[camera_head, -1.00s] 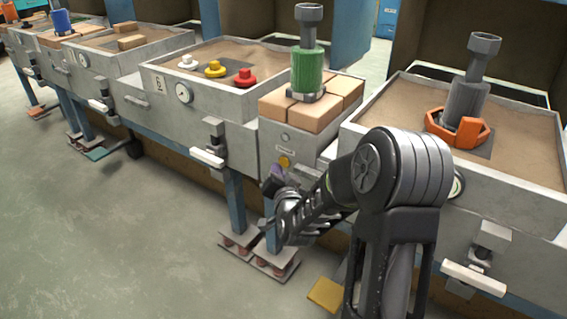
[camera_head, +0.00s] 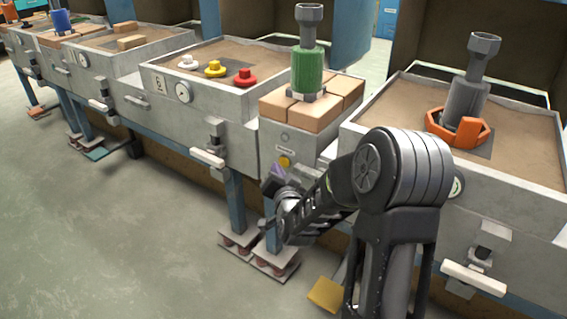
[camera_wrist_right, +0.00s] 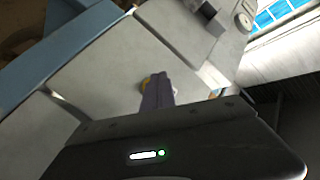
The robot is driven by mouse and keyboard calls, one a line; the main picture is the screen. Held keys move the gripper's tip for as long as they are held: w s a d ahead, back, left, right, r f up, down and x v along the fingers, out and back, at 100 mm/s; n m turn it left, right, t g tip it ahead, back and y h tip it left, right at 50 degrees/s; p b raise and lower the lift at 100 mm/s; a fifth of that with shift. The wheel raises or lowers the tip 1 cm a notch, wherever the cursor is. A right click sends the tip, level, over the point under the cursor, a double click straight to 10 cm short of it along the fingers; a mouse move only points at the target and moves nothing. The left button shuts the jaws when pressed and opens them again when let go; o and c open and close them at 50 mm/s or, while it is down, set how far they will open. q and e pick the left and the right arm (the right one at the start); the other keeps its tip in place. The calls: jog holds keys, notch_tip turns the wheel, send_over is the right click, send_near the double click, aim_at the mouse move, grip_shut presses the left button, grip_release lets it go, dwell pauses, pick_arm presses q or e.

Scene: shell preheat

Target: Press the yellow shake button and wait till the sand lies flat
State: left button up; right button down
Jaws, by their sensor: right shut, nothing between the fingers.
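Sand (camera_head: 530,152) lies in the right box, around a grey cylinder (camera_head: 466,100) and an orange ring (camera_head: 440,126). My left gripper is not in view.
Tan bricks (camera_head: 314,112) carry a green cylinder (camera_head: 307,70) above the button. The middle sand box (camera_head: 168,72) holds white, yellow and red knobs. Levers (camera_head: 208,158) stick out from the box fronts.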

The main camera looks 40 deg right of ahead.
jog(key=shift+d, duration=0.15)
jog(key=shift+w+d, duration=0.1)
jog(key=shift+d, duration=0.15)
jog(key=shift+w+d+b, duration=0.1)
jog(key=shift+d+b, duration=0.3)
jog(key=shift+b, duration=0.15)
dwell(0.5)
jog(key=shift+s+a, duration=0.25)
jog(key=shift+a, duration=0.55)
jog(key=shift+s+a, duration=0.25)
jog(key=shift+a, duration=0.55)
jog(key=shift+s+a, duration=0.2)
jog(key=shift+a, duration=0.65)
jog(key=shift+s+a, duration=0.25)
jog(key=shift+a, duration=0.55)
